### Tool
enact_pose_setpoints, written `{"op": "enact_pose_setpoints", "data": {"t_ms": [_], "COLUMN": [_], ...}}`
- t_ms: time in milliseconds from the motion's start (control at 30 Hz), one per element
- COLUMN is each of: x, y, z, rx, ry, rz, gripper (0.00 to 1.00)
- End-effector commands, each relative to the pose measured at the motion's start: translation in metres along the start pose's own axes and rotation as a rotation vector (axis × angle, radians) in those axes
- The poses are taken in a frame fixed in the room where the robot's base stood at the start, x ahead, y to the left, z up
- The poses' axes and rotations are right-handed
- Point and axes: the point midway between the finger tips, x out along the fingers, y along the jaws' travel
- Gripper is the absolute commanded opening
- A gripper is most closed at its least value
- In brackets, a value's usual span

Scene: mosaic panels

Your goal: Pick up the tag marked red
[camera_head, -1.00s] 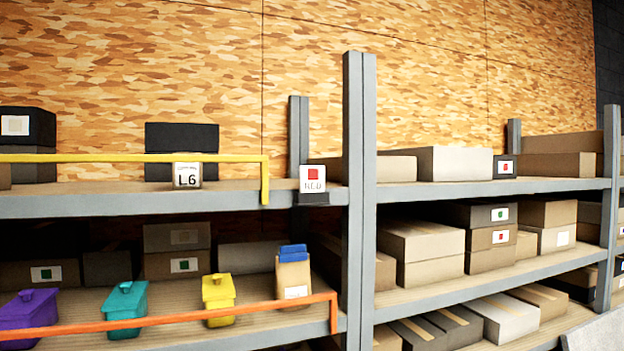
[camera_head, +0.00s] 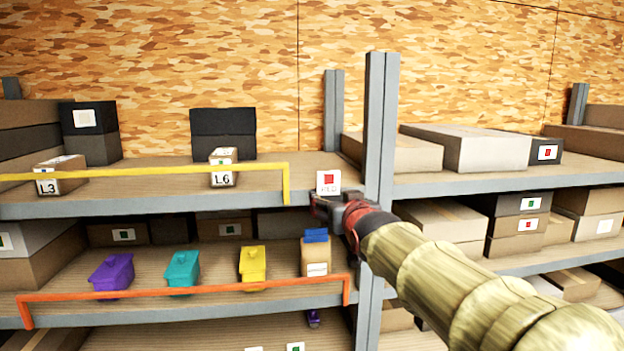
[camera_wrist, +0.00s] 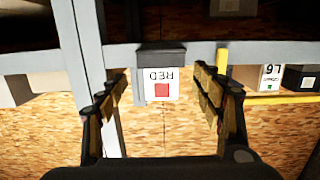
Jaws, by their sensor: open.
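The tag marked red (camera_head: 328,181) is a white card with a red square, standing at the front edge of the upper shelf beside the grey post. In the wrist view the tag (camera_wrist: 160,88) shows upside down with the word RED, set in a dark holder (camera_wrist: 161,57). My gripper (camera_head: 325,207) is just below and in front of the tag in the head view, hiding its holder. In the wrist view my gripper (camera_wrist: 161,88) is open, with one finger on each side of the tag and clear gaps to both. The fingers hold nothing.
The grey post (camera_head: 381,130) stands close right of the tag. A yellow rail (camera_head: 140,174) ends left of it. Boxes marked L3 (camera_head: 60,175) and L6 (camera_head: 223,166) sit on the upper shelf. Purple, teal and yellow bins stand below, behind an orange rail (camera_head: 180,290).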

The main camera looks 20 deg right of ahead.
Motion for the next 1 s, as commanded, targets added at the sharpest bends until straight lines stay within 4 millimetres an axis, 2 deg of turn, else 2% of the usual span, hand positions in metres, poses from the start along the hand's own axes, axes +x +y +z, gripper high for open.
{"op": "enact_pose_setpoints", "data": {"t_ms": [33,67,200,567,833,1000], "x": [-0.001,-0.002,-0.001,0.030,0.064,0.073], "y": [0.000,-0.001,-0.001,0.000,0.002,0.002], "z": [-0.018,-0.025,-0.039,-0.046,-0.052,-0.053], "rx": [0.001,0.001,0.004,0.005,0.005,0.005], "ry": [0.054,0.079,0.132,0.134,0.133,0.134], "rz": [-0.002,-0.003,-0.005,-0.005,-0.005,-0.005], "gripper": [0.67,0.67,0.67,0.67,0.67,0.67]}}
